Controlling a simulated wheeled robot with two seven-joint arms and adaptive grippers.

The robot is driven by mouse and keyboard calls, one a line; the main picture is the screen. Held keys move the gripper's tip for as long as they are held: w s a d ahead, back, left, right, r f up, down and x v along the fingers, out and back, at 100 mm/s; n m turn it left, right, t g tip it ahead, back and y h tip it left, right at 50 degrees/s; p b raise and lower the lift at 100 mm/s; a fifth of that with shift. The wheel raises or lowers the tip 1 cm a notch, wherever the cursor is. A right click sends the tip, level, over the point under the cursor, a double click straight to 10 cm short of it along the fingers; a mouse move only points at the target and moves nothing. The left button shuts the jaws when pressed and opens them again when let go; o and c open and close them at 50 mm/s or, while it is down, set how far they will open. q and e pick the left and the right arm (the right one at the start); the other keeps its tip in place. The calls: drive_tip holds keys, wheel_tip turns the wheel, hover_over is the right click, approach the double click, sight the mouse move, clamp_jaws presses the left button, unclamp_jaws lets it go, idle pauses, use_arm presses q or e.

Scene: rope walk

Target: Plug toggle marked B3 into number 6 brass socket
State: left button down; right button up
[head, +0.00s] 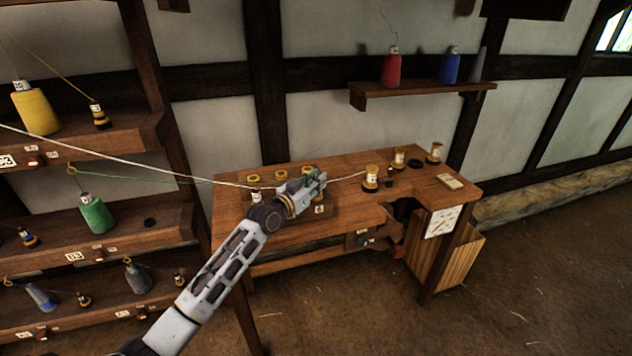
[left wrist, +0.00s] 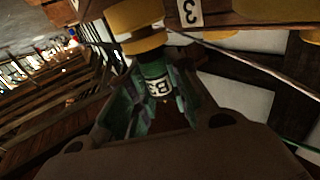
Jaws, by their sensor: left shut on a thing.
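In the left wrist view the toggle marked B3 (left wrist: 158,88) is green with a white label. It sits between the fingers of my left gripper (left wrist: 155,105), which is shut on it. A brass ring-shaped piece (left wrist: 138,28) lies at the toggle's far end; I cannot tell whether they are joined. In the head view my left gripper (head: 316,181) is over the bench's socket block, with green between its fingers. Brass sockets (head: 281,174) show behind it, and my gripper hides part of the block. The socket numbers are too small to read here. My right gripper is not in view.
The wooden bench (head: 345,168) carries brass-and-white bobbins (head: 371,178) on its right. A white cord (head: 130,150) and a green cord (head: 150,176) run from the left to the block. The left rack holds a green spool (head: 95,213). A wooden bin (head: 455,265) stands right.

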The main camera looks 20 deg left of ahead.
use_arm(q)
drive_tip(key=shift+f, duration=0.1)
drive_tip(key=shift+r+p, duration=0.7)
drive_tip(key=shift+r, duration=0.15)
idle(0.4)
idle(0.9)
drive_tip(key=shift+f+b, duration=0.4)
drive_tip(key=shift+f, duration=0.45)
idle(0.8)
drive_tip(key=shift+r+p, duration=0.75)
drive_tip(key=shift+r, duration=0.1)
idle(0.3)
idle(1.0)
drive_tip(key=shift+f+b, duration=0.4)
drive_tip(key=shift+f, duration=0.45)
idle(0.8)
drive_tip(key=c, duration=1.6)
unclamp_jaws()
